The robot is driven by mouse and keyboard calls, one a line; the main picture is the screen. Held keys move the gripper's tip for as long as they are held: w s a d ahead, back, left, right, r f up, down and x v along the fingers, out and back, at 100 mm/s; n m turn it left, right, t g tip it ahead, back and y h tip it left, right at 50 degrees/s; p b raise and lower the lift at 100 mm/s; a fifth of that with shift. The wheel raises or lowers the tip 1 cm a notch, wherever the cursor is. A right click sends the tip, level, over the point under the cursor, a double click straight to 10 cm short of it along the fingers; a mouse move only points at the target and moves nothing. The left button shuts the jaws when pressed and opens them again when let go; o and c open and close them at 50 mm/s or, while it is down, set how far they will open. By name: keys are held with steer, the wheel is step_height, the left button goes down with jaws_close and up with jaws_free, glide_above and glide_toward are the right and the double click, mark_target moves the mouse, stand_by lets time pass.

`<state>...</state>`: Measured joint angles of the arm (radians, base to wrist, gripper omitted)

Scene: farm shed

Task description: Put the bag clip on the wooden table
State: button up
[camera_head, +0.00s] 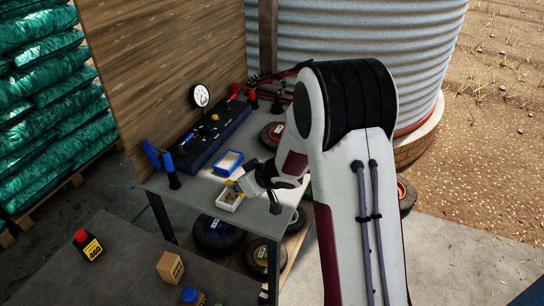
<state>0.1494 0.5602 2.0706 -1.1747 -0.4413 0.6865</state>
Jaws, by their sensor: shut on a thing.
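My gripper (240,187) is low over a small white tray (225,206) on the grey workbench. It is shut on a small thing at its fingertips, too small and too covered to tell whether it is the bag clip. Small yellowish bits show at the tray and fingertips. I cannot make out the bag clip anywhere else. A low dark table with a plank-like top (130,262) stands at the lower left, apart from the workbench; it may be the wooden table.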

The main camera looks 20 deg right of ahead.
steer(key=s+d, duration=0.2)
steer(key=d, duration=0.5)
steer(key=shift+s+r+m, duration=0.15)
steer(key=shift+r+m, duration=0.15)
steer(key=shift+r, duration=0.1)
steer(key=shift+d, duration=0.1)
steer(key=shift+f, duration=3.15)
steer(key=shift+f, duration=1.9)
steer(key=shift+f, duration=0.1)
steer(key=o, duration=0.8)
